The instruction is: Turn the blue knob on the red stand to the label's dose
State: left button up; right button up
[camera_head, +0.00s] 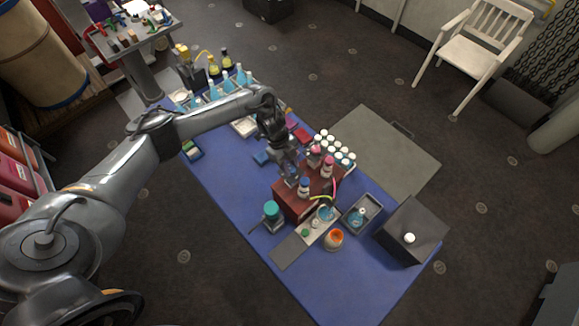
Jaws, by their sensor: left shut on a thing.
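The red stand (289,202) is a brown-red block on the blue table. A white-bodied piece with the blue knob (304,182) stands upright on its front part. Pieces with pink-red tops (328,160) stand farther back on it. My left gripper (294,179) points down at the stand, right at the blue knob, and is shut on it; the fingers partly hide the contact. The knob's marks and the label's dose are too small to read. My right gripper is not in view.
Several white-capped bottles (342,153) stand behind the stand. A teal-lidded jar (271,210), an orange-rimmed cup (334,239), a grey tray (361,214) and a dark box (411,231) stand around its front. The blue table (335,285) is clear near its front corner.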

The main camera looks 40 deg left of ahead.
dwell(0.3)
pick_arm(q)
jog(key=o, duration=1)
jog(key=shift+o, duration=0.2)
jog(key=shift+r, duration=0.1)
jog(key=v, duration=1)
jog(key=shift+a+r, duration=0.2)
jog(key=shift+r, duration=0.05)
